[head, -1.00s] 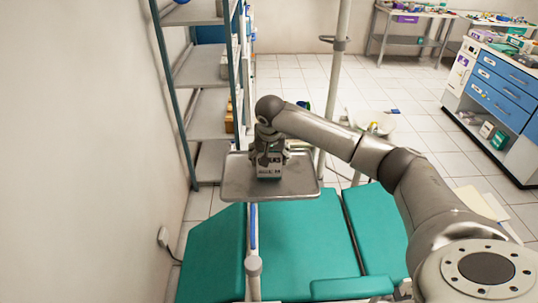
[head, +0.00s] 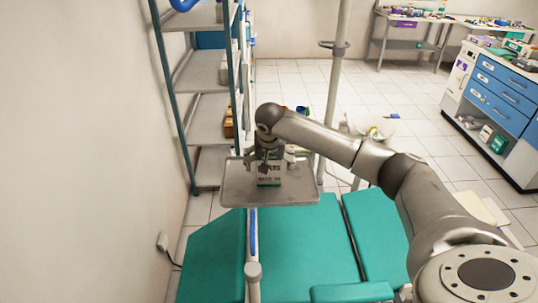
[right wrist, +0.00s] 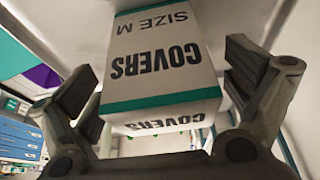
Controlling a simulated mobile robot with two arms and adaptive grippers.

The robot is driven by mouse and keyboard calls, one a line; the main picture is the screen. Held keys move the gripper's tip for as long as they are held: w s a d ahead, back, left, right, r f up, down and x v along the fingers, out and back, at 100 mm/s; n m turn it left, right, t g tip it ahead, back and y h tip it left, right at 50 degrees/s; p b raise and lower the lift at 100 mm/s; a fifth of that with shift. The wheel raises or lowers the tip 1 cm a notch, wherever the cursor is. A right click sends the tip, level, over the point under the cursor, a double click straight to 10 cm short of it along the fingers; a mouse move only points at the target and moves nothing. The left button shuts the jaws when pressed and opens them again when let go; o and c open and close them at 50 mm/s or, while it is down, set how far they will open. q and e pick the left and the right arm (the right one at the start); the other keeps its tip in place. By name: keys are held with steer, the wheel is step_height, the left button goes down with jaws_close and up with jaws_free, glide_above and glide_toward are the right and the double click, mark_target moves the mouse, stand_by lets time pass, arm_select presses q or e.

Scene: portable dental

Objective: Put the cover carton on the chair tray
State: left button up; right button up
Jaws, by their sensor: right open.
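The cover carton (head: 269,175) is a white box with dark lettering and a green band. It stands upright on the grey chair tray (head: 236,191), near the tray's middle. My right gripper (head: 270,157) is at the carton's upper part, on the tray's far side. In the right wrist view the carton (right wrist: 160,60) reads "COVERS SIZE M" and lies between the two spread fingers of my right gripper (right wrist: 160,80), with gaps on both sides. The right gripper is open. My left gripper is not in view.
The green dental chair (head: 300,240) lies in front of the tray. A metal shelf rack (head: 205,120) stands close on the left, a pole (head: 336,90) just behind right. A blue drawer cabinet (head: 500,90) is at the right. The floor between is mostly clear.

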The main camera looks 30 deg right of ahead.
steer(key=b+v, duration=0.1)
steer(key=v, duration=1)
steer(key=shift+a, duration=0.1)
